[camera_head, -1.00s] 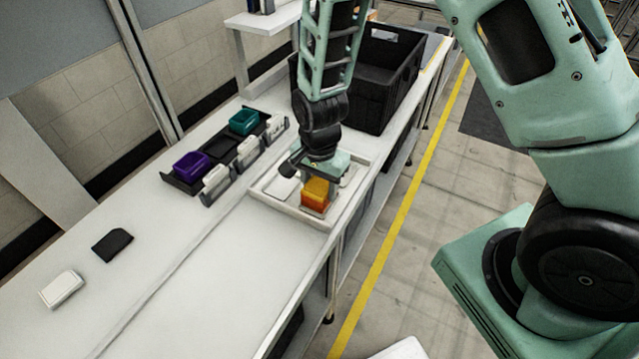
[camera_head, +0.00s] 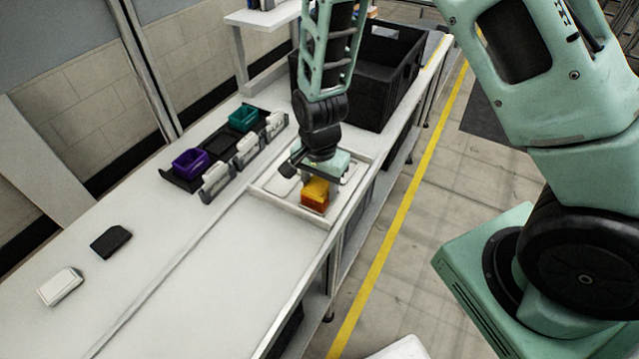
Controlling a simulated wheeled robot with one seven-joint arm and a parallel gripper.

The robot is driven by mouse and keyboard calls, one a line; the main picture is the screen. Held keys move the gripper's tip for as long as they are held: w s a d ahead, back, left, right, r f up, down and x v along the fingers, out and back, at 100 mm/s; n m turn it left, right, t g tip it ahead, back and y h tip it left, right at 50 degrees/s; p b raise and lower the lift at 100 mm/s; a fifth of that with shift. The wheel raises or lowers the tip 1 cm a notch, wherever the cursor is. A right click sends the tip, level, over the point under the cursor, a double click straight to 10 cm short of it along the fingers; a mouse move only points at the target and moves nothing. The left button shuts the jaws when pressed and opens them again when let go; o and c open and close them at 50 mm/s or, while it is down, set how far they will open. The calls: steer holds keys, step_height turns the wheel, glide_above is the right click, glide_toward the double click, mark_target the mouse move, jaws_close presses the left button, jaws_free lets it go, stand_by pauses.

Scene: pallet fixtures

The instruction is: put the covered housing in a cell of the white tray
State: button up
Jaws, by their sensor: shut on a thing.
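The housing (camera_head: 314,197) is orange with a yellow upper part. It is at the near corner of the white tray (camera_head: 287,209), low inside the tray's rim. My gripper (camera_head: 317,181) points down over it and is shut on its upper part. I cannot tell whether the housing touches the tray floor. The far part of the tray is partly hidden by my gripper and wrist.
Left of the tray, a black fixture (camera_head: 216,154) holds a purple housing (camera_head: 190,162) and a teal housing (camera_head: 243,117), with white clamps along its front. A black crate (camera_head: 385,75) stands behind. A black cover (camera_head: 111,241) and a white cover (camera_head: 60,286) lie on the bench at left.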

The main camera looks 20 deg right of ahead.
steer(key=shift+f, duration=0.25)
stand_by(0.3)
steer(key=o, duration=1.1)
step_height(320, 180, up, 18)
steer(key=shift+f+b, duration=0.25)
steer(key=shift+b, duration=0.15)
steer(key=shift+s+a, duration=0.1)
steer(key=s+a+r+n, duration=0.1)
steer(key=s+a+n, duration=0.2)
steer(key=s+n, duration=0.6)
steer(key=s+a+r+n, duration=0.2)
steer(key=s+a+n, duration=0.1)
steer(key=s+n, duration=0.6)
steer(key=shift+s+n+y, duration=0.3)
steer(key=shift+s, duration=0.65)
